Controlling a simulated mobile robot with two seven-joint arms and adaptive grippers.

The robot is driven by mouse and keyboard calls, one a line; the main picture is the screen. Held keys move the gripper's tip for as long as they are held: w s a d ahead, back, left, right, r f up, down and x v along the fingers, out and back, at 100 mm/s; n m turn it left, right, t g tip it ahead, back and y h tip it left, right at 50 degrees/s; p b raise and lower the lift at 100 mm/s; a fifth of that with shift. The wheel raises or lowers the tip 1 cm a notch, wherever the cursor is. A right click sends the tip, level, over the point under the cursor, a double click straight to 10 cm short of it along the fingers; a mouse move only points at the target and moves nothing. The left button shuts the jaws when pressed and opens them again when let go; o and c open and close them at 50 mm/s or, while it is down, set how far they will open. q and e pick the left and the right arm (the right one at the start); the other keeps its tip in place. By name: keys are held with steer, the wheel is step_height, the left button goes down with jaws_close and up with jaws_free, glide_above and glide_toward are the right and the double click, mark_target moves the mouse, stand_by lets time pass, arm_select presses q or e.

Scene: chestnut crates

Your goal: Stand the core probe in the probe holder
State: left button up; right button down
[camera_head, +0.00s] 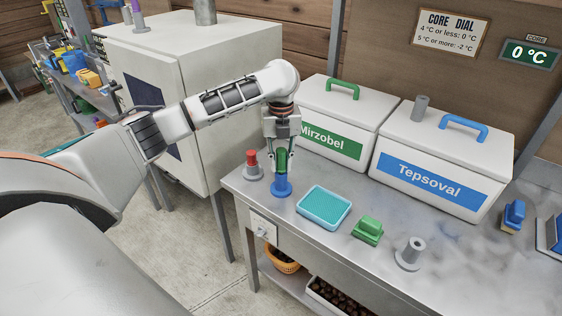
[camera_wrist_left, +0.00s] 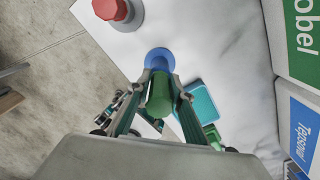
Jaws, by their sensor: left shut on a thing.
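My left gripper (camera_head: 281,158) is shut on an upright green cylinder, seemingly the core probe (camera_head: 282,161). In the left wrist view, the green cylinder (camera_wrist_left: 159,95) sits between the fingers (camera_wrist_left: 160,92). Directly below it is a blue stand with a round base (camera_head: 281,187), also in the left wrist view (camera_wrist_left: 159,57). I cannot tell whether the cylinder is seated in the stand or just above it; the fingers hide part of the join. A grey round-based stand (camera_head: 411,252) with a hollow top stands apart at the front right. My right gripper is not in view.
A red-topped piece in a grey base (camera_head: 252,166) stands close left of the blue stand. A turquoise tray (camera_head: 324,205) and a green block (camera_head: 368,231) lie to the right. White boxes labelled Mirzobel (camera_head: 365,104) and Tepsoval (camera_head: 445,150) stand behind. The core display (camera_head: 530,54) reads 0 °C.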

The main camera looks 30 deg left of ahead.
mark_target(281, 149)
arm_select(q)
jaws_close()
steer(key=shift+r, duration=3.2)
